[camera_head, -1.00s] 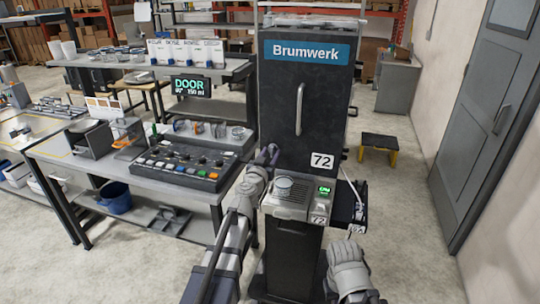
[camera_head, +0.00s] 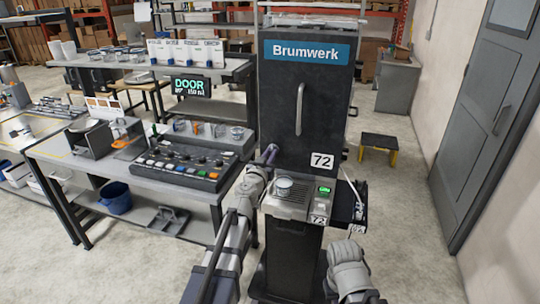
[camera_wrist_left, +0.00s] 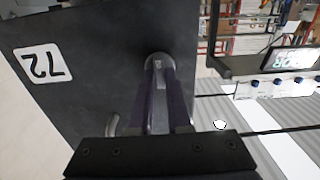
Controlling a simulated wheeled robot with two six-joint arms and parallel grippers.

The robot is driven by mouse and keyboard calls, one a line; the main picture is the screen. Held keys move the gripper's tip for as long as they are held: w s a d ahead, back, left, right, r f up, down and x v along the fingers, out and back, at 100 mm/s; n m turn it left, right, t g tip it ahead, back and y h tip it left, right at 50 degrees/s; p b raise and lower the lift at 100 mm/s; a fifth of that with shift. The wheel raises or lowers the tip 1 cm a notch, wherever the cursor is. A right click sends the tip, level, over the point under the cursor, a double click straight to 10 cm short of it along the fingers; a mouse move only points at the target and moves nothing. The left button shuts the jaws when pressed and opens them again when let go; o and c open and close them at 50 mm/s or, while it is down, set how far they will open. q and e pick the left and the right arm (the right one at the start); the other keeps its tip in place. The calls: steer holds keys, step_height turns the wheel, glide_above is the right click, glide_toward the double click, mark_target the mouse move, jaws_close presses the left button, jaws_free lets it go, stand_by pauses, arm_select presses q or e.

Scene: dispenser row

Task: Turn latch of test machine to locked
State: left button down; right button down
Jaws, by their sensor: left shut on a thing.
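My left gripper (camera_head: 269,153) is at the cabinet's lower left edge. In the left wrist view its two purple-grey fingers (camera_wrist_left: 158,95) are shut on the latch (camera_wrist_left: 156,62), a small grey rounded piece on the cabinet. The fingers hide most of the latch, so its exact angle cannot be told. My right arm shows low beside the machine, but its gripper does not show.
A small tray with a cup (camera_head: 284,183) and a green-lit display (camera_head: 324,190) juts out below the door. A bench with a button panel (camera_head: 188,160) stands close on the left. A low stool (camera_head: 379,148) is on the open floor to the right.

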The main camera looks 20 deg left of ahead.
arm_select(q)
steer(key=shift+n, duration=0.3)
steer(key=n, duration=0.3)
steer(key=shift+a+n, duration=0.1)
steer(key=shift+n, duration=0.3)
steer(key=n, duration=0.4)
steer(key=shift+f+n, duration=0.1)
steer(key=shift+n, duration=0.2)
steer(key=n, duration=0.8)
steer(key=shift+a+f+n, duration=0.1)
steer(key=shift+n, duration=0.5)
steer(key=c, duration=0.9)
jaws_free()
steer(key=shift+o, duration=0.2)
